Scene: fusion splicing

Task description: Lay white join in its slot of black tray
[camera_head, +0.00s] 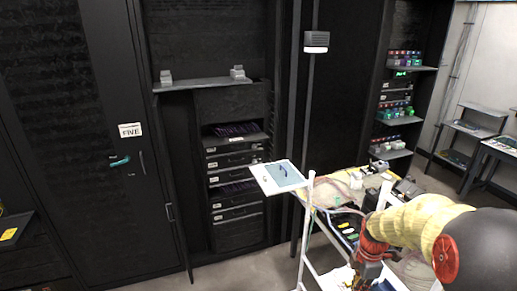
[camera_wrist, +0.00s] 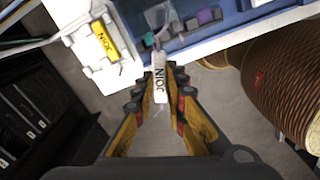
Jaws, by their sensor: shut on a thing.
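The white join (camera_wrist: 160,86), a small piece lettered JOIN, is between the fingertips of my gripper (camera_wrist: 160,76) in the wrist view. My gripper is shut on it, and a thin strand runs from its far end towards the blue and white equipment. In the head view my gripper's wrist shows at the lower right, beside the cart, with the fingertips hidden. A black tray (camera_head: 347,228) with green, yellow and white pieces appears on the cart in the head view. Its slots are too small to make out there, and I cannot identify it for sure in the wrist view.
A yellow join (camera_wrist: 104,40) lies in a white holder (camera_wrist: 88,62) at the upper left of the wrist view. Blue and white equipment (camera_wrist: 225,30) fills the top. Dark cabinets (camera_head: 80,150) line the back.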

